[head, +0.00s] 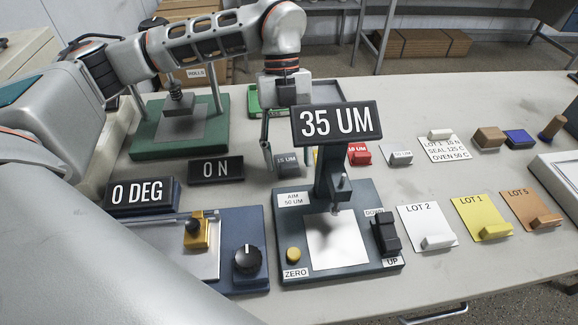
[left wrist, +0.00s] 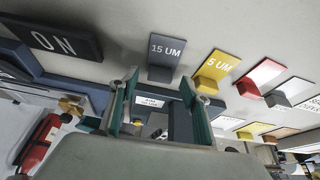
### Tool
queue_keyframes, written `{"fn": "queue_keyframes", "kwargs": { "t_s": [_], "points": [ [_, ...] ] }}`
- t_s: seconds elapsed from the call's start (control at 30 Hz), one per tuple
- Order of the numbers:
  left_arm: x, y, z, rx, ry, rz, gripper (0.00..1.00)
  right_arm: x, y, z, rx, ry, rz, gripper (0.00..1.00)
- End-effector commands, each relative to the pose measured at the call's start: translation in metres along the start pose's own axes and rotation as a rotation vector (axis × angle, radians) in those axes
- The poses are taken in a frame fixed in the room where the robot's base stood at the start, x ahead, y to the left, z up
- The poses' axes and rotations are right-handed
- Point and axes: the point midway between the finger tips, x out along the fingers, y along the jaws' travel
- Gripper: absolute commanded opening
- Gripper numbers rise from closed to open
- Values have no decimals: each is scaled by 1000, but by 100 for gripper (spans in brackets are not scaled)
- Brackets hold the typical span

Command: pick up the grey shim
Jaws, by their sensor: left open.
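The grey shim (head: 287,160), a dark grey plate marked 15 UM with a raised block, lies flat on the table behind the gauge with the 35 UM display. It also shows in the left wrist view (left wrist: 164,50), just beyond the fingertips. My left gripper (head: 286,152) is open and points down over the shim's area, with nothing between its fingers. One finger shows left of the shim in the head view; the other is mostly hidden by the display. Both fingers (left wrist: 160,88) show in the left wrist view, apart. My right gripper is not in view.
A yellow shim (left wrist: 217,68), a red shim (head: 359,154) and a pale shim (head: 398,156) lie in a row to the right. The gauge display (head: 337,123) stands tall in front of the gripper. The ON sign (head: 216,169) is to the left.

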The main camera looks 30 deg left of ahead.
Motion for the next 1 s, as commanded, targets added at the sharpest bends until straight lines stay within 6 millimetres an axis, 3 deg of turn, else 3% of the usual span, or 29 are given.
{"fn": "queue_keyframes", "kwargs": {
  "t_s": [0.1, 0.37, 0.4, 0.5, 0.63, 1.0],
  "points": [
    [13, 0, 0, 1, 0, 0, 47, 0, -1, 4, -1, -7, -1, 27],
    [16, 0, 0, 0, -1, -1, 47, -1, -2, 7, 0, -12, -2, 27],
    [16, 0, 0, 0, -1, -1, 45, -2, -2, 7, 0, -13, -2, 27],
    [16, 0, 0, 0, -1, -1, 20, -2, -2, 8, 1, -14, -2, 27],
    [16, 0, 0, -1, -1, -1, 14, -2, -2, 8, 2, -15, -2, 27],
    [16, 0, 0, -1, -1, 0, 14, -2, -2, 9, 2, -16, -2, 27]
  ]
}}
